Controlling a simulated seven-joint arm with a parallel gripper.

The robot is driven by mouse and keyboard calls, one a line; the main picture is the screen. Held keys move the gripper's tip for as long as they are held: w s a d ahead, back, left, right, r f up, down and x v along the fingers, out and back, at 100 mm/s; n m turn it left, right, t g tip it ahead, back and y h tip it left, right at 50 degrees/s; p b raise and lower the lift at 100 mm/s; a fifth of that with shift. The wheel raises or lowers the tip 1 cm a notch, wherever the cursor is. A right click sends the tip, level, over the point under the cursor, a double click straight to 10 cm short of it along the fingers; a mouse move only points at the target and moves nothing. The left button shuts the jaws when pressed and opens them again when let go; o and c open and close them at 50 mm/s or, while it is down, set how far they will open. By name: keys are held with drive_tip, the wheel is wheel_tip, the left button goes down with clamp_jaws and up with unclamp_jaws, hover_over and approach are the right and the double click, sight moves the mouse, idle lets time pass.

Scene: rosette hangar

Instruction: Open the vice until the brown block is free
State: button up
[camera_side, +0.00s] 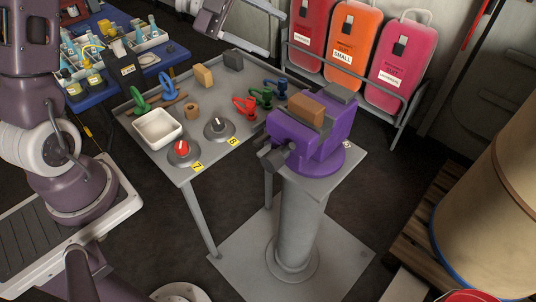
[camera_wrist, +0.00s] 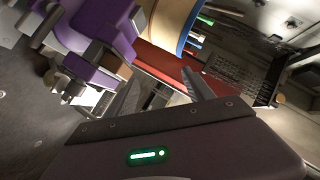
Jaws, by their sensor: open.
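The purple vice (camera_side: 318,152) stands on a grey pedestal at the right of the side view. The brown block (camera_side: 306,109) sits at the top of the vice, between its jaws; I cannot tell if any gap shows beside it. The vice's dark screw end and handle (camera_side: 270,157) stick out at its lower left. My gripper (camera_side: 276,34) is open and empty at the top of the side view, above and behind the vice, apart from it.
Left of the vice, a grey table (camera_side: 210,150) holds a white tray (camera_side: 158,129), coloured clamps, small blocks and two knobs. Suitcases (camera_side: 355,40) stand on a rack behind. A large drum (camera_side: 490,215) stands at the right. Space above the vice looks clear.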

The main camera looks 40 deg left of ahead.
drive_tip(key=w+d+r+m+t+y, duration=0.3)
drive_tip(key=w+t, duration=0.1)
drive_tip(key=w, duration=0.2)
drive_tip(key=m+g+y, duration=0.6)
drive_tip(key=m+y, duration=0.2)
drive_tip(key=m, duration=0.2)
hover_over(269, 157)
drive_tip(key=s, duration=0.2)
wheel_tip(269, 157, down, 5)
drive_tip(key=shift+g, duration=0.3)
drive_tip(key=f, duration=0.6)
drive_tip(key=w+f, duration=0.1)
drive_tip(key=f, duration=0.5)
drive_tip(key=w+f, duration=0.1)
drive_tip(key=f, duration=0.5)
drive_tip(key=shift+w, duration=0.1)
drive_tip(key=shift+c, duration=0.4)
